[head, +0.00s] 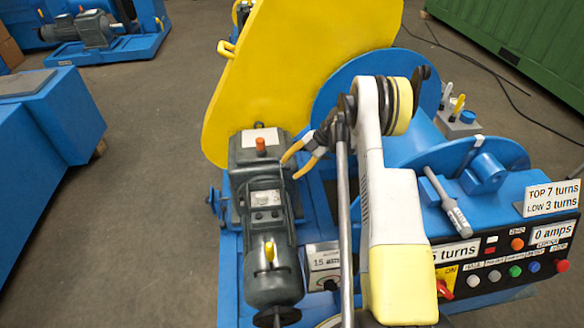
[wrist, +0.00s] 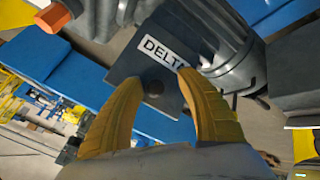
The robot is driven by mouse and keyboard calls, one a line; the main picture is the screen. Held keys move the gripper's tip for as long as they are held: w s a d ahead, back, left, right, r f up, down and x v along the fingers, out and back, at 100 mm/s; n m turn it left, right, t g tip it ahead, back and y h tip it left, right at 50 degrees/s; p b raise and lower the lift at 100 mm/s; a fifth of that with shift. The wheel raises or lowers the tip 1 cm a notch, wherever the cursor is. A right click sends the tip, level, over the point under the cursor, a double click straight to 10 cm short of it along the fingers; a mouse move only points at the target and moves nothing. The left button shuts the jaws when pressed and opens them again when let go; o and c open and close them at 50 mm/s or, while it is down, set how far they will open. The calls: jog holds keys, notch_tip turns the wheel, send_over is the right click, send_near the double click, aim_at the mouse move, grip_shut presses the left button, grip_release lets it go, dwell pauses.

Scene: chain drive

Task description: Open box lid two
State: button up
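A grey motor unit (head: 270,250) stands on the blue machine left of my arm. A grey box with a small pale label (head: 265,198) sits on it; I cannot tell if this is box two. In the wrist view a flat grey plate marked DELTA (wrist: 125,68) lies in front of my gripper (wrist: 160,82), with a dark round spot between the fingertips. Whether this plate is a lid is unclear. My gripper (head: 291,169) also shows in the head view, just right of the motor unit. Its yellow fingers are apart and hold nothing visible.
A large yellow guard (head: 290,70) stands behind the motor unit. An orange plug (head: 261,145) sticks up from the unit, and it shows in the wrist view (wrist: 52,18). A control panel (head: 500,265) is at right. Open floor (head: 140,220) lies left.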

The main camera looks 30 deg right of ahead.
jog(key=v, duration=1.2)
dwell(0.3)
jog(key=s+a+r+m+h, duration=0.2)
jog(key=s+a+r+m, duration=0.25)
jog(key=a+r, duration=0.45)
jog(key=s+a+r+m+h, duration=0.25)
jog(key=a+r+m, duration=0.35)
jog(key=a+r, duration=0.3)
jog(key=s+a+r+m+t+h, duration=0.1)
jog(key=s+a+m, duration=0.4)
jog(key=s, duration=0.5)
jog(key=s+a+r+m+t+h, duration=0.1)
jog(key=s+a+m+t, duration=0.2)
jog(key=s, duration=0.7)
jog(key=a+m, duration=0.2)
jog(key=m, duration=0.2)
jog(key=shift+h, duration=0.35)
